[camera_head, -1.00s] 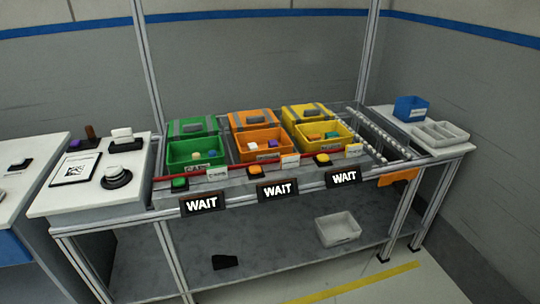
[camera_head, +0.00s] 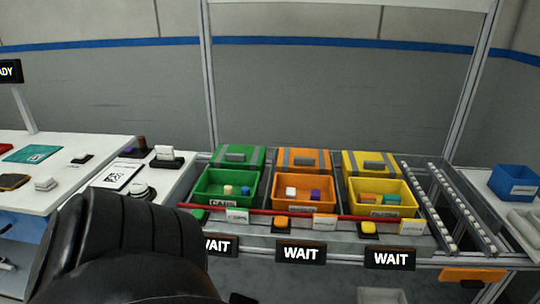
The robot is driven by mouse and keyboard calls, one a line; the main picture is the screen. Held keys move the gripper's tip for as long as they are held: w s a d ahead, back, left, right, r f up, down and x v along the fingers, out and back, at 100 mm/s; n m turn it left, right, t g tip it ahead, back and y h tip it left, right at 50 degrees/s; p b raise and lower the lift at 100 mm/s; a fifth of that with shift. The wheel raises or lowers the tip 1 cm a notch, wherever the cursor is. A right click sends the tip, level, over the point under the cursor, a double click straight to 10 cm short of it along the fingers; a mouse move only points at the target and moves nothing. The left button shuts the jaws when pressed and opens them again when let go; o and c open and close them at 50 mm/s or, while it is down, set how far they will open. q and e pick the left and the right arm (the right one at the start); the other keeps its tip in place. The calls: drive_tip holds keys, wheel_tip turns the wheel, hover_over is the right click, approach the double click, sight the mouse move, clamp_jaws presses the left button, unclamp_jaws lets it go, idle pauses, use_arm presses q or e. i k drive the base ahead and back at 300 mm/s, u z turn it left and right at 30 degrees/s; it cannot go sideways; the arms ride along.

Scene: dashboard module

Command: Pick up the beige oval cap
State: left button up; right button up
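A small beige piece (camera_head: 228,190) lies in the green bin (camera_head: 222,205), left of a small blue piece (camera_head: 245,190). It is too small to tell for certain whether it is an oval cap. The green bin's front label appears to read "CAPS". Neither gripper can be made out in the head view. A large black ribbed form (camera_head: 130,240) fills the lower left foreground and hides part of the table; no fingers show on it.
An orange bin (camera_head: 300,208) and a yellow bin (camera_head: 383,207) stand right of the green one. A red bar (camera_head: 270,212) runs along their fronts, above WAIT signs (camera_head: 301,252). Rollers (camera_head: 450,215) lie to the right. A white side table (camera_head: 60,170) holds several small items.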

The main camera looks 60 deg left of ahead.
sight(228, 189)
drive_tip(key=i, duration=0.9)
drive_tip(key=u, duration=3.35)
